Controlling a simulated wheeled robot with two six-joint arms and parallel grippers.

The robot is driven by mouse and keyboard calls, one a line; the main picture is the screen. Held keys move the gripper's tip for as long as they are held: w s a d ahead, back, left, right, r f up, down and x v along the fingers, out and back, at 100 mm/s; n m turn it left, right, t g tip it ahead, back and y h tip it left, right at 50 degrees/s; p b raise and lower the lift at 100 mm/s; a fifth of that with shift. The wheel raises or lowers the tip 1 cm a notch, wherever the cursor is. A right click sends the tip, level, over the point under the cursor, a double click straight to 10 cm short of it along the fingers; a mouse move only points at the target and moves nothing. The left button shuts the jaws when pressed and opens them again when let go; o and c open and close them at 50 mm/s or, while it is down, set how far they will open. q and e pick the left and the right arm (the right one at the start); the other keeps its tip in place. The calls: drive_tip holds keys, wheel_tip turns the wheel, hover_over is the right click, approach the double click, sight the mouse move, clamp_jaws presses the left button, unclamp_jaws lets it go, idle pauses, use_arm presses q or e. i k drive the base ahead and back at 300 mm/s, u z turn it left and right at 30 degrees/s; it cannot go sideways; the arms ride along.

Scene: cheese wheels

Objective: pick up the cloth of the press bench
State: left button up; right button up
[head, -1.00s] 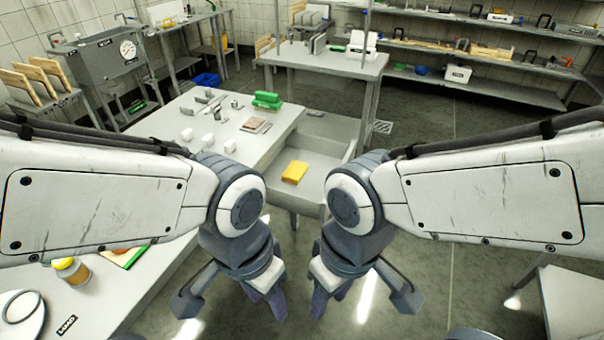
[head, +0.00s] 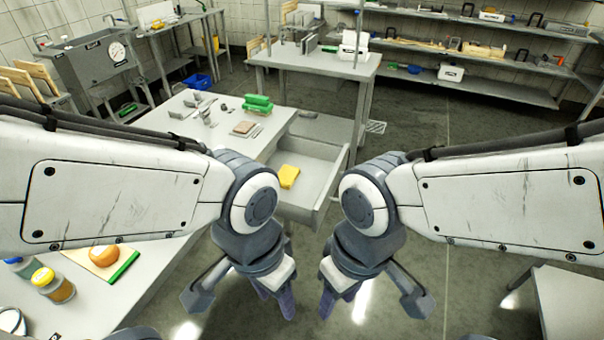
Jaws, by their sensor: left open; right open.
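A yellow folded thing that looks like the cloth (head: 289,176) lies in the open grey drawer (head: 321,160) of the bench in the head view. It lies near the drawer's left side, just above and between my two arms in the picture. My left gripper (head: 274,302) hangs below the drawer in the picture, open and empty, with its fingers pointing down. My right gripper (head: 338,300) hangs beside it to the right, also open and empty. Both are apart from the cloth. My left arm's wrist hides part of the bench's near edge.
The bench top (head: 185,150) carries a green block (head: 257,103), a brown pad (head: 244,127) and small metal pieces. A board with a round orange thing (head: 103,257) and a jar (head: 53,285) stand at lower left. A second table (head: 560,305) is at lower right. Floor between is clear.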

sight(288, 175)
drive_tip(key=z, duration=0.7)
drive_tip(key=i, duration=1.1)
drive_tip(key=u, duration=0.15)
